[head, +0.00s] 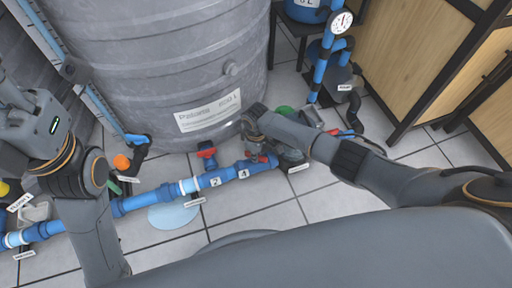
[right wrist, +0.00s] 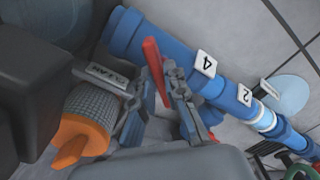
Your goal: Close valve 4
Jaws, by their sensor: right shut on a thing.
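The blue pipe (head: 160,192) runs low over the tiled floor and carries white tags "2" (head: 215,182) and "4" (head: 243,174). Valve 4's red handle (head: 263,158) is beside tag 4, mostly covered by my right gripper (head: 256,150) in the head view. In the right wrist view, the red handle (right wrist: 153,62) stands between the two fingers of my right gripper (right wrist: 166,92), which is shut on it; tag 4 (right wrist: 206,63) is to its right. Whether the handle lies along or across the pipe is hard to tell.
A large grey tank (head: 170,70) stands right behind the pipe. Valve 2's red handle (head: 207,150) is left of valve 4. An orange-ended part (right wrist: 82,132) sits close left of the right gripper.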

